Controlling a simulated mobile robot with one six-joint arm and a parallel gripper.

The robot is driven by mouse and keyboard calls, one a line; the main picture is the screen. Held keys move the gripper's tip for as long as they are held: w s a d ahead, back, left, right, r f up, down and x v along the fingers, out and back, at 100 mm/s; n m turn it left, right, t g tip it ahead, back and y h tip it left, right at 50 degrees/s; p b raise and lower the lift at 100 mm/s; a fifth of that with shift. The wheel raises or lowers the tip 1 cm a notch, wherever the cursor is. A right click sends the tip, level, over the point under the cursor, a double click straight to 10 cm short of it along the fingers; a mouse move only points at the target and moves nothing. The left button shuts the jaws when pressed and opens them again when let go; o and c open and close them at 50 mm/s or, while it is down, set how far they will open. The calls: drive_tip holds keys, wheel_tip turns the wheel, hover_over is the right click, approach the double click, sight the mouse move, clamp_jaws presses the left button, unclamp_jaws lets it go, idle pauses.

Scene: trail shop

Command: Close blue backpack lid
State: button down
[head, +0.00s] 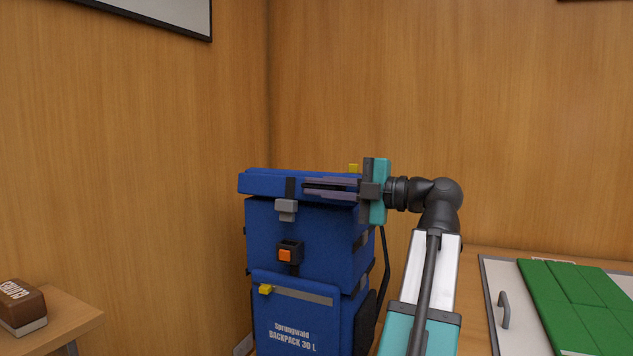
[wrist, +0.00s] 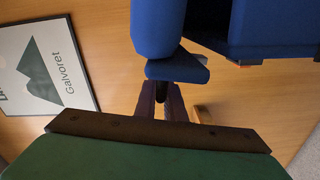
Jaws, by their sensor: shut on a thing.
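The blue backpack (head: 300,225) stands upright in the head view, with an orange-centred black buckle (head: 289,253) on its front. Its blue lid (head: 262,184) lies nearly level over the top, with a strap and grey clip (head: 286,209) hanging from its front edge. My gripper (head: 308,187) reaches in from the right along the lid's front edge, shut on the lid. In the wrist view the fingers (wrist: 162,92) meet a blue edge piece of the lid (wrist: 178,68). A dark gap shows there between the lid and the backpack body (wrist: 270,35). The fingertips' exact contact is partly hidden.
A wooden surface at the lower left holds a brown brush-like block (head: 22,306). At the right, a table carries a grey-white board with a handle (head: 504,309) and green panels (head: 575,305). Wooden walls stand close behind the backpack. A framed poster (wrist: 45,65) hangs on one.

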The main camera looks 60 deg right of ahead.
drive_tip(key=shift+s+a+f+b, duration=0.15)
drive_tip(key=shift+f+b, duration=0.45)
drive_tip(key=shift+f, duration=0.7)
drive_tip(key=shift+a+f+b, duration=0.1)
drive_tip(key=shift+f+b, duration=0.45)
drive_tip(key=shift+f, duration=0.75)
drive_tip(key=shift+f, duration=0.15)
drive_tip(key=c, duration=1.8)
unclamp_jaws()
drive_tip(key=shift+d, duration=0.1)
drive_tip(key=shift+c, duration=0.2)
drive_tip(key=shift+s, duration=0.1)
drive_tip(key=shift+s+r, duration=0.2)
drive_tip(key=shift+s, duration=0.25)
drive_tip(key=s+d+p, duration=0.2)
drive_tip(key=s, duration=1)
drive_tip(key=shift+s+f, duration=0.15)
drive_tip(key=shift+s, duration=0.15)
